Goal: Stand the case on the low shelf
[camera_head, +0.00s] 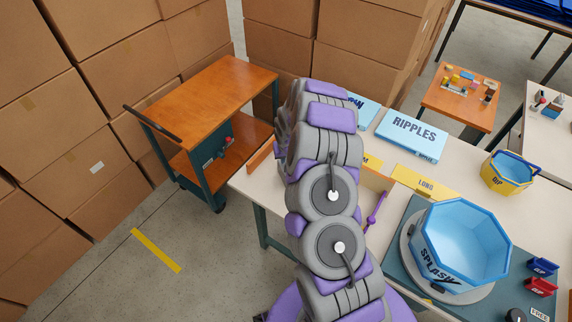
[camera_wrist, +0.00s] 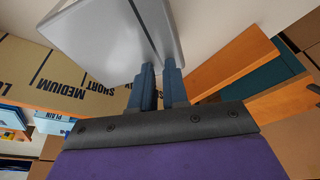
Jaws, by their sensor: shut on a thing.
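A flat, pale grey case (camera_wrist: 108,40) is between the blue-grey fingers of my gripper (camera_wrist: 157,70) in the wrist view. It is held tilted, and its upper part runs out of the picture. In the head view my arm hides both the gripper and the case. The low shelf appears to be the orange lower board (camera_head: 250,137) of the teal-framed trolley (camera_head: 207,178), left of my arm. In the wrist view, orange boards and a teal panel (camera_wrist: 268,80) show at the right.
The white worktable (camera_head: 275,188) holds light-blue RIPPLES (camera_head: 412,134) and partly hidden boxes, a yellow LONG label, a blue octagonal SPLASH tub (camera_head: 460,245) and a yellow bucket (camera_head: 509,172). Cardboard boxes (camera_head: 95,120) wall the left and back.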

